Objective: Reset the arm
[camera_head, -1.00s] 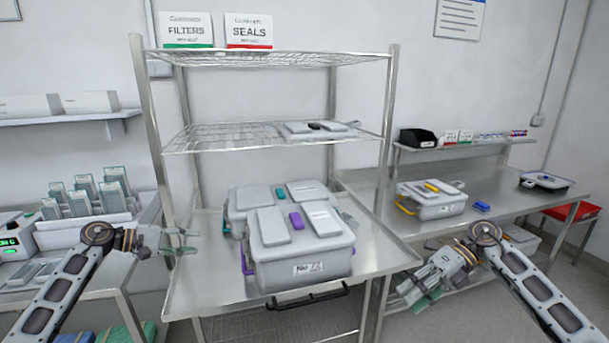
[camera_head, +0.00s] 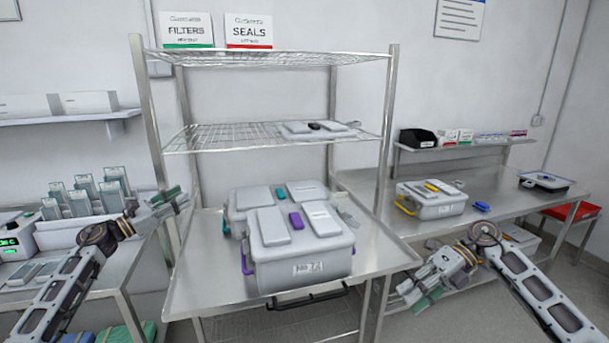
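My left gripper (camera_head: 168,203) is raised at the left post of the wire rack, in front of it in the picture. Its fingers point up and right, look spread, and hold nothing that I can see. My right gripper (camera_head: 418,292) hangs low at the right, beside the rack and in front of the right bench. Its fingers point down and left, look apart, and appear empty. Both grippers are clear of the grey lidded bins. The front bin (camera_head: 300,262) has purple latches and a number label; a similar bin with teal latches (camera_head: 238,206) stands behind it.
The rack's steel tray (camera_head: 200,290) carries both bins. A wire shelf (camera_head: 220,138) above holds a grey lid. The right bench (camera_head: 380,190) bears a yellow-latched bin (camera_head: 432,206). The left bench holds upright grey-green pieces (camera_head: 85,195). A red stool (camera_head: 572,211) stands far right.

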